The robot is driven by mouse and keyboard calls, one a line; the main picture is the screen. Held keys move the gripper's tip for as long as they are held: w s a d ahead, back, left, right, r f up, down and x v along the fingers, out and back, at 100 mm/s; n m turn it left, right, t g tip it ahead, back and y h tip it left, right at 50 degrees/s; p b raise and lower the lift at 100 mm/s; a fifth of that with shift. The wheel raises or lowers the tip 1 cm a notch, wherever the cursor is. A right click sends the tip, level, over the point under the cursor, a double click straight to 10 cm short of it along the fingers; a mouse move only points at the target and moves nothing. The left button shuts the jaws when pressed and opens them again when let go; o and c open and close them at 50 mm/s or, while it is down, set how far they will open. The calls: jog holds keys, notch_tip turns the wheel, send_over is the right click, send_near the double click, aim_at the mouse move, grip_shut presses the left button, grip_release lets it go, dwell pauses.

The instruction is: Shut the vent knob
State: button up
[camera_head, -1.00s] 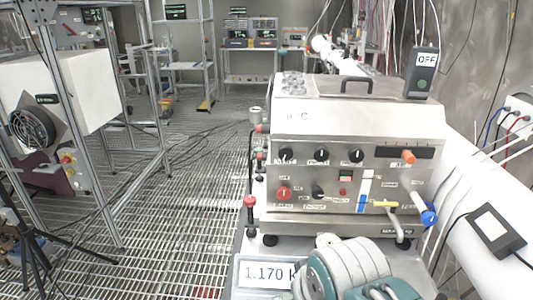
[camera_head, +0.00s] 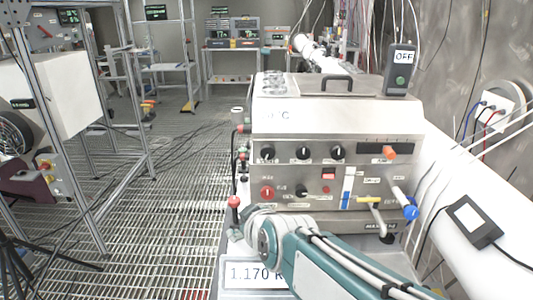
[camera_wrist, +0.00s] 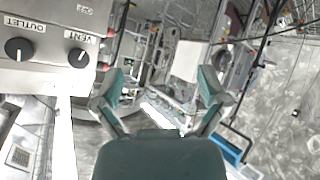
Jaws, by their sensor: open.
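The vent knob (camera_wrist: 80,57) is a small dark round knob with a pale pointer line, on a grey panel at the upper left of the wrist view. A "VENT" label is just above it. A similar knob (camera_wrist: 18,48) labelled "OUTLET" is to its left. My gripper (camera_wrist: 160,88) is open and empty in the wrist view, its two teal fingers spread wide. The vent knob is outside the fingers, to their left. In the head view my arm covers the lower front of the steel machine (camera_head: 330,120); its small labels are too blurred to single out the vent knob.
A large white pipe (camera_head: 470,215) is at right. The grated floor (camera_head: 170,215) at left is mostly clear.

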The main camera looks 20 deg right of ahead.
jog(key=w+d+r+n+t+h, duration=0.2)
jog(key=w+d+t, duration=0.1)
jog(key=w, duration=0.4)
jog(key=t+h, duration=0.2)
jog(key=h, duration=0.3)
send_near(266, 154)
jog(key=shift+n, duration=0.3)
jog(key=x, duration=1)
jog(key=shift+w+d, duration=0.25)
jog(key=shift+w, duration=0.1)
jog(key=shift+c, duration=0.3)
jog(key=shift+s, duration=0.1)
jog(key=c, duration=1.1)
